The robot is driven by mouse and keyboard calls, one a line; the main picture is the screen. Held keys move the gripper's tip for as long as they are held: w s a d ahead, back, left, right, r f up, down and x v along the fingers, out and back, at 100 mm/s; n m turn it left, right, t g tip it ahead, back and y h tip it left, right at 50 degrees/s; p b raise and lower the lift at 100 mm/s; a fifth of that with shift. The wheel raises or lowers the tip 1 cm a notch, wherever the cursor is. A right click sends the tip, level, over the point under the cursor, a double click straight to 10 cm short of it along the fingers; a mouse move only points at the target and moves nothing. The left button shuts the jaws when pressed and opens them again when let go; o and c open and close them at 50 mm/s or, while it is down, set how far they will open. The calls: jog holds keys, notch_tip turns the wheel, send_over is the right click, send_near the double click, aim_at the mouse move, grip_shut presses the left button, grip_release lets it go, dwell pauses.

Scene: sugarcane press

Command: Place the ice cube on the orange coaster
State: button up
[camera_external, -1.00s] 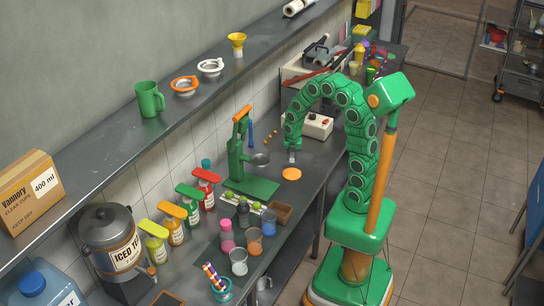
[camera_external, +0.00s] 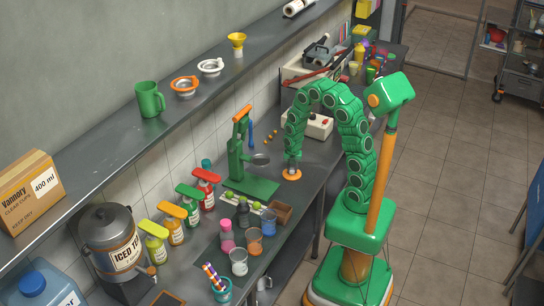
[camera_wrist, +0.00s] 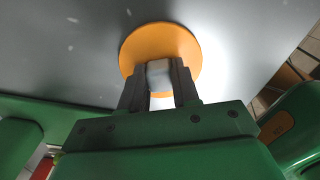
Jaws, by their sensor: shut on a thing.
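The orange coaster (camera_external: 292,177) lies flat on the grey counter, just right of the green press. My gripper (camera_external: 292,165) points down directly over the coaster. In the wrist view my gripper (camera_wrist: 159,72) is shut on the ice cube (camera_wrist: 159,70), a small pale block between the two dark fingers. The coaster (camera_wrist: 160,40) shows behind and around the fingertips. The cube is over the coaster; whether it touches the surface I cannot tell. In the external view the cube is too small to make out clearly.
The green press (camera_external: 240,160) with its base plate stands close to the left of the coaster. A white appliance (camera_external: 313,125) is behind. The counter right around the coaster is clear.

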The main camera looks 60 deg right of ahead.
jog(key=shift+f, duration=0.1)
jog(key=o, duration=1)
notch_tip(320, 180, up, 12)
jog(key=s+a+r+m, duration=0.3)
jog(key=s+r+m, duration=0.1)
jog(key=s+m, duration=0.3)
jog(key=s+a+r+m+g, duration=0.1)
jog(key=s+a+r+m, duration=0.3)
jog(key=s+m, duration=0.4)
jog(key=s+a+r+m, duration=0.3)
jog(key=s+r+m, duration=0.2)
jog(key=s, duration=0.5)
jog(key=shift+s+a+r+m+g, duration=0.1)
jog(key=shift+m+g, duration=0.1)
jog(key=shift+m, duration=0.45)
jog(key=shift+a+m+g, duration=0.1)
jog(key=shift+m+g, duration=0.1)
jog(key=shift+m, duration=0.45)
